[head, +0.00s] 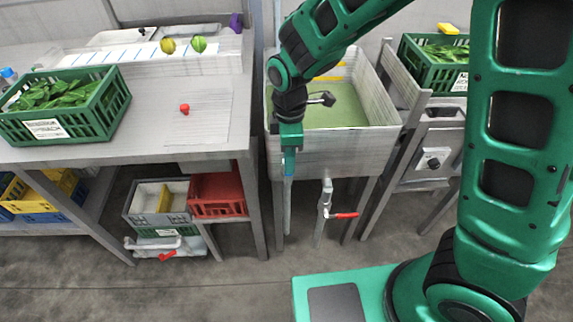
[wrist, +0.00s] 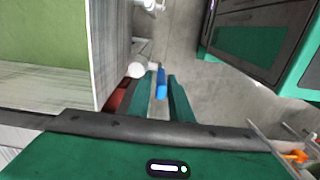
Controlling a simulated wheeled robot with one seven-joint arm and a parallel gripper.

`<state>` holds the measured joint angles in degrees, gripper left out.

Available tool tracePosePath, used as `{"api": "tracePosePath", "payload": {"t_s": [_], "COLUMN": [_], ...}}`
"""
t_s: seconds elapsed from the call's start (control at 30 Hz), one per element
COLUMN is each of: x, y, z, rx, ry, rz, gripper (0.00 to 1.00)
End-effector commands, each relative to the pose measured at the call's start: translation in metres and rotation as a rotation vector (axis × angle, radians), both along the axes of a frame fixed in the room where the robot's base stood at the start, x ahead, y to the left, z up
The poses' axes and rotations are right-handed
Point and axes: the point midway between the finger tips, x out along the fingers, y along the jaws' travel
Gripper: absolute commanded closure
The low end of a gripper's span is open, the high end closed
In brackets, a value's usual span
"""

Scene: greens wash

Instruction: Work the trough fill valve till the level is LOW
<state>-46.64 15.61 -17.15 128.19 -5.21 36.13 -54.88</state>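The trough (head: 390,132) is pale and grained, with green water (head: 345,112) inside and yellow marks (head: 330,78) on its back wall above the water. My gripper (head: 289,172) points down just outside the trough's front left corner. In the wrist view its two green fingers (wrist: 164,95) are apart, around a narrow blue piece (wrist: 160,83) that looks like a valve handle. The blue piece lies close to the left finger; contact is unclear. A white round part (wrist: 136,70) and a red-brown part (wrist: 117,97) show beside that finger. Which part is the fill valve's handle is unclear.
A valve with a red lever (head: 344,215) hangs below the trough's front. A bench (head: 145,148) with a crate of greens (head: 112,105) stands left. Another crate of greens (head: 425,72) stands right. The floor (head: 210,285) in front is mostly clear.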

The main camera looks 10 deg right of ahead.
Motion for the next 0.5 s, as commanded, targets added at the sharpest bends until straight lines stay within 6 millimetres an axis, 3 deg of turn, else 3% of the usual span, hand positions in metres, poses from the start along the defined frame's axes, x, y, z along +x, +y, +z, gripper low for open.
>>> {"api": "tracePosePath", "payload": {"t_s": [0.2,0.5], "x": [-0.001,0.0], "y": [-0.001,0.0], "z": [-0.024,-0.029], "rx": [-0.002,0.0], "ry": [0.002,-0.001], "rz": [-0.001,-0.001], "gripper": [0.81,0.81]}}
